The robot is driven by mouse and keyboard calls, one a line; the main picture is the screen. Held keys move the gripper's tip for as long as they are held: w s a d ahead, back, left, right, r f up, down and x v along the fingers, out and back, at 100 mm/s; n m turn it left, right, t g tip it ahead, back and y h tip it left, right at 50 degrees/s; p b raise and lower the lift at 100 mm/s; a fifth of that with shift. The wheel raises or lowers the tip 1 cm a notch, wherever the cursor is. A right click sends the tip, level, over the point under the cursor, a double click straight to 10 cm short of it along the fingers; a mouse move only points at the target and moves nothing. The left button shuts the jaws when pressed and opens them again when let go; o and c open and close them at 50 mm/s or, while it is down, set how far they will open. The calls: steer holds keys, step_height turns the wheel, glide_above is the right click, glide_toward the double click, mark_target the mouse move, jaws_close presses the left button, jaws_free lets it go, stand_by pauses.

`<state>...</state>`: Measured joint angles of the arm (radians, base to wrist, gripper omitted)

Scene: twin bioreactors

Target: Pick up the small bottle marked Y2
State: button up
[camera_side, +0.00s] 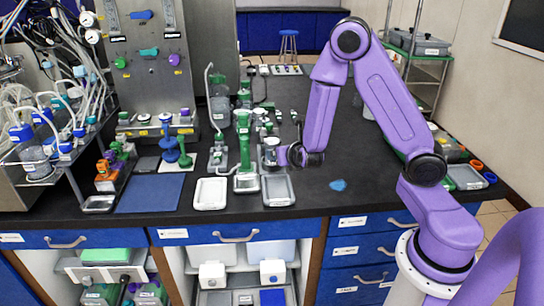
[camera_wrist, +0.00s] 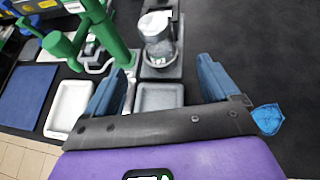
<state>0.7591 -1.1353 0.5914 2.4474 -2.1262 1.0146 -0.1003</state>
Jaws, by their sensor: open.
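My gripper (camera_wrist: 160,80) is open, its two blue fingers spread wide with nothing between them in the wrist view. In the side view, my gripper (camera_side: 284,156) is above the dark bench, pointing left. A clear bottle with a pale top (camera_wrist: 157,26) stands upright on a grey stand beyond the fingertips. It shows partly beside my gripper in the side view (camera_side: 270,152). I cannot read a Y2 mark on it or on any other bottle. My gripper appears not to touch the bottle.
A green stand (camera_side: 243,140) rises close to the left of my gripper. A white tray (camera_side: 210,194) and a grey tray (camera_side: 278,190) lie near the bench's front edge. A blue patch (camera_side: 338,185) lies on otherwise clear bench to the right.

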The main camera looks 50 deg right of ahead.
steer(key=shift+a+x, duration=0.15)
steer(key=shift+x, duration=2.9)
steer(key=shift+a+x, duration=0.1)
steer(key=shift+x, duration=2.95)
steer(key=shift+w, duration=0.1)
steer(key=c, duration=1.2)
